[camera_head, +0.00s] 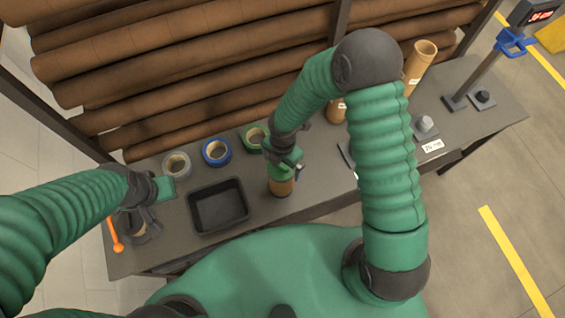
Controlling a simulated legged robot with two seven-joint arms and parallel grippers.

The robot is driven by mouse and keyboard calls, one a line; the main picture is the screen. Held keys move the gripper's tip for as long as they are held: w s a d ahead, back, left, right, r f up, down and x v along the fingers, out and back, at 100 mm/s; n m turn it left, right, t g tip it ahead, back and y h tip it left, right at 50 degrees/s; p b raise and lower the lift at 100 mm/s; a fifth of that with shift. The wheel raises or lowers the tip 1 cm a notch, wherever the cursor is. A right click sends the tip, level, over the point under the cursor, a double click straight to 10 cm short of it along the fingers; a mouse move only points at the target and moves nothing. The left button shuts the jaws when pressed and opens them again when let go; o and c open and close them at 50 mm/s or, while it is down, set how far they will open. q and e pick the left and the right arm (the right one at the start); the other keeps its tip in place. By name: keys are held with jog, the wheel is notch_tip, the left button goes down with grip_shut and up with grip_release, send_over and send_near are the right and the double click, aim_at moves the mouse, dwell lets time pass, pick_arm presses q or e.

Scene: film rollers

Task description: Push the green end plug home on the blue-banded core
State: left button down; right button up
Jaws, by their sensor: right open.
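A short brown cardboard core (281,188) stands upright near the front edge of the dark bench, right of the black tray. A green part (279,172) shows at its top, just under my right gripper (283,160); I cannot tell if this is the plug seated on the core. No blue band shows on this core. My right gripper points down over its top and is open, its fingers partly hidden by the wrist. My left gripper (148,217) is low over the bench's left end, beside a dark round item; its jaws are unclear.
A black tray (188,204) lies between my grippers. An orange handle (114,236) lies at the left. Tall cores (419,62), grey plugs (425,122) and a post with a display (536,14) are at the right.

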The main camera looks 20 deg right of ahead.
jog(key=shift+r+p, duration=3.1)
jog(key=shift+r, duration=0.3)
jog(key=shift+f, duration=0.15)
jog(key=s+d+f+m+t+b, duration=0.1)
jog(key=s+d+m+b, duration=0.2)
jog(key=m+b, duration=0.7)
jog(key=s+d+f+m+t+b, duration=0.1)
jog(key=s+d+m+b, duration=0.3)
jog(key=m+b, duration=0.6)
jog(key=f+m, duration=0.1)
jog(key=m, duration=0.4)
jog(key=shift+d+f+t, duration=0.2)
jog(key=shift+d+t, duration=0.1)
jog(key=shift+d, duration=0.1)
